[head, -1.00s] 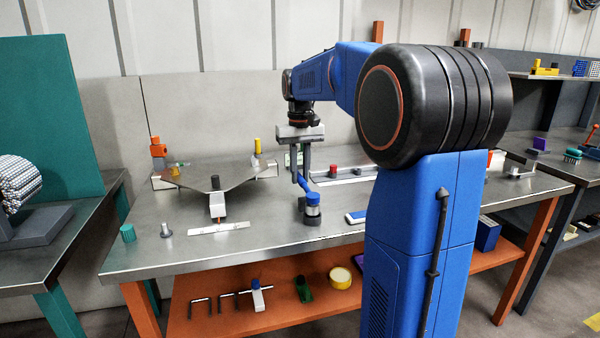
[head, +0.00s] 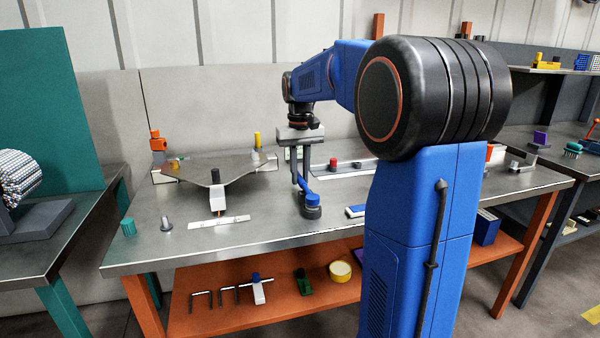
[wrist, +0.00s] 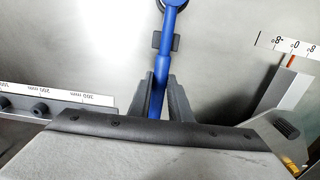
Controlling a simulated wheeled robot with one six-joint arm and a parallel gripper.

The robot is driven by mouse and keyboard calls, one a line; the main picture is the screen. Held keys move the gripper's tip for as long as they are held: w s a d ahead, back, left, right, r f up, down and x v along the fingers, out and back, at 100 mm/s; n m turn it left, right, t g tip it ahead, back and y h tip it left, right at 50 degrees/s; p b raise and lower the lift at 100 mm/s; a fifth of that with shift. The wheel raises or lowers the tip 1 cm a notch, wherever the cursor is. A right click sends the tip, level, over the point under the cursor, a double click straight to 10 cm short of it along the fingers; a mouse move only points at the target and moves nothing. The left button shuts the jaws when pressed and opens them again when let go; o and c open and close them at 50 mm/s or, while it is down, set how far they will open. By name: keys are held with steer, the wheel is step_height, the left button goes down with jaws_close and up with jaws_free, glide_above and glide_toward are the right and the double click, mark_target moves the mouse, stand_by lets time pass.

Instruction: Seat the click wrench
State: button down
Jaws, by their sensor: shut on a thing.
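The click wrench (head: 306,186) has a blue handle and, at its near end, a blue round cap (head: 313,200). That end sits low at a dark rounded base (head: 312,213) on the bench; whether it is fully down I cannot tell. My gripper (head: 298,178) is shut on the blue handle above the bench. In the wrist view the handle (wrist: 163,70) runs up between my two dark fingers (wrist: 162,98) to a rounded end at the top edge. A small dark grey block (wrist: 166,41) lies behind or around the handle there.
A grey plate (head: 205,172) with a white block (head: 216,201) stands left on the bench (head: 270,225). A white scale strip (head: 218,222) lies before it. A rail with a red knob (head: 333,163) is behind. A blue-white piece (head: 356,210) lies right. The bench front is mostly clear.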

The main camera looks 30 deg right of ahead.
steer(key=shift+f, duration=0.1)
steer(key=c, duration=1.6)
jaws_free()
steer(key=shift+o, duration=0.2)
step_height(320, 180, up, 17)
steer(key=shift+r, duration=0.2)
steer(key=s+a+f+n+t, duration=0.1)
steer(key=s+a+f, duration=0.4)
steer(key=s, duration=0.3)
steer(key=s+a+f+n+t, duration=0.1)
steer(key=s+a+f, duration=0.5)
steer(key=s, duration=0.2)
steer(key=s+a+f+n+t, duration=0.1)
steer(key=s+a+f, duration=0.3)
steer(key=s+f, duration=1)
step_height(320, 180, down, 3)
steer(key=shift+s+a+f+t, duration=0.15)
steer(key=shift+a+t, duration=0.25)
steer(key=shift+t, duration=0.5)
